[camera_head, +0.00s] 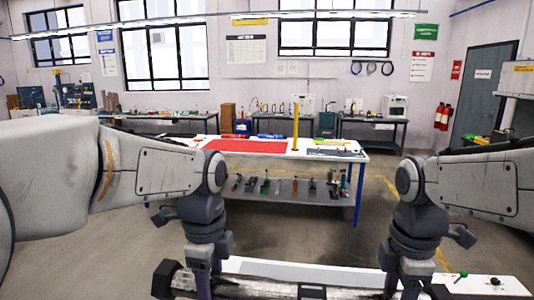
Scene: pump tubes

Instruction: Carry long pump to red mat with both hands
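The long pump (265,291) is a dark, worn, roughly horizontal tube along the bottom edge of the head view, with its lower side cut off. My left gripper (201,284) comes down over its left part and appears shut on it. My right gripper (410,284) comes down over its right part and appears shut on it too. The fingertips are partly hidden at the frame edge. The red mat (245,146) lies flat on the white top of a table across the room, ahead and slightly left, and its surface looks bare.
A near white surface (490,284) with small green and dark items lies just beyond the pump. Open grey floor (300,235) separates it from the mat's table, which has a yellow upright post (295,128) and a lower shelf of tools (290,188). Benches line the back wall.

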